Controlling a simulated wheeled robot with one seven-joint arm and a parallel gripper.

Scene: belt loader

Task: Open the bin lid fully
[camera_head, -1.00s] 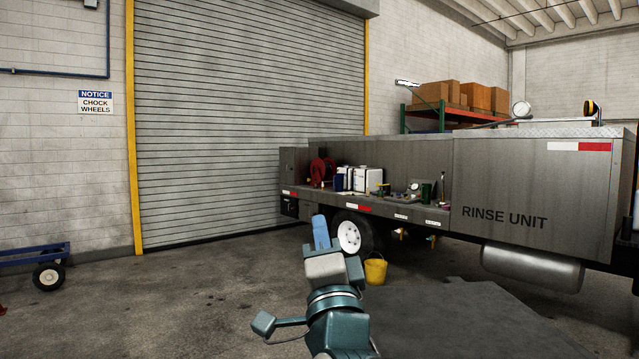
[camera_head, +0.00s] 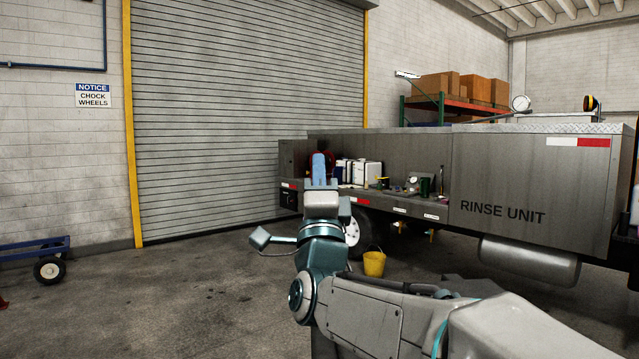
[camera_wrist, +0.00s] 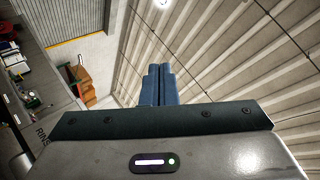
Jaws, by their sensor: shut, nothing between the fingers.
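My gripper (camera_head: 319,166) is raised, its blue fingers together and pointing up, with nothing between them. In the head view it overlaps the left end of the truck's open side bay (camera_head: 400,158); the gap in depth cannot be told. The wrist view shows the shut fingers (camera_wrist: 159,85) against the ceiling. No bin lid can be made out for certain. The truck's grey side panel (camera_head: 540,180) reads RINSE UNIT, with a tread-plate top (camera_head: 535,128) above it.
A yellow bucket (camera_head: 374,264) stands on the floor by the truck wheel (camera_head: 352,232). A blue cart (camera_head: 40,248) is at the left. Cardboard boxes (camera_head: 437,87) sit on a rack behind the truck.

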